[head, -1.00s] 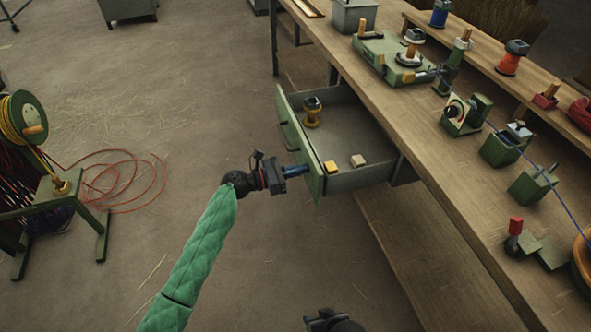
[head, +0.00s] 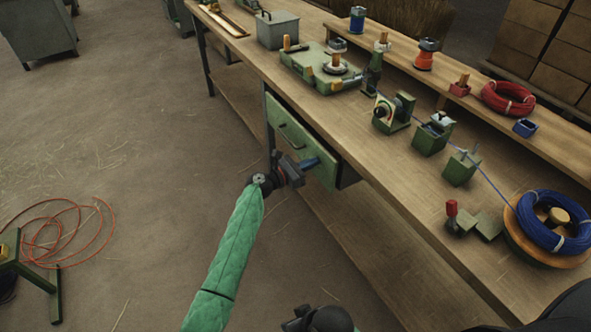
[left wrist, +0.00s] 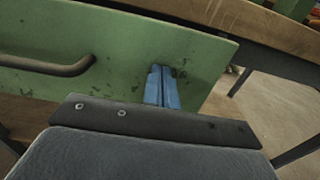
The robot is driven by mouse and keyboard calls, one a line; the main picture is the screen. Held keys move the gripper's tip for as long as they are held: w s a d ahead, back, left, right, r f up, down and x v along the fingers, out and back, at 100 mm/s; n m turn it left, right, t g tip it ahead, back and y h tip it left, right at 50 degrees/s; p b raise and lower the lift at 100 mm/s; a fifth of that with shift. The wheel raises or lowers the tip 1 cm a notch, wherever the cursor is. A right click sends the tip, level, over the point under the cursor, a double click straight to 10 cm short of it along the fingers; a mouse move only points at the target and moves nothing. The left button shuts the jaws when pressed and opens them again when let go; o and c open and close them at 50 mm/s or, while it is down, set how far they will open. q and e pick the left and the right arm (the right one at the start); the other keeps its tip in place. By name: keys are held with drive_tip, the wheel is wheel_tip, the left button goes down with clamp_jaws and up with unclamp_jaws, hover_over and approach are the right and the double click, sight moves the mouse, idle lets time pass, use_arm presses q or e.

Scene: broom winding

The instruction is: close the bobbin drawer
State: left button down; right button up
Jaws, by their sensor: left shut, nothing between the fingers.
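The bobbin drawer (head: 292,132) has a green front with a dark bar handle and sits under the workbench edge.
The wooden workbench (head: 400,185) carries green winding fixtures (head: 325,70), a grey box (head: 277,30) and a blue coil (head: 550,222). A red cable (head: 65,235) lies on the floor at left. The floor left of the bench is mostly clear.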

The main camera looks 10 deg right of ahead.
use_arm(q)
drive_tip(key=shift+x, duration=1.15)
use_arm(e)
drive_tip(key=shift+a+f, duration=0.2)
drive_tip(key=shift+f, duration=0.05)
use_arm(q)
drive_tip(key=shift+d+r, duration=0.1)
drive_tip(key=shift+r, duration=0.2)
use_arm(e)
drive_tip(key=shift+s+r, duration=0.1)
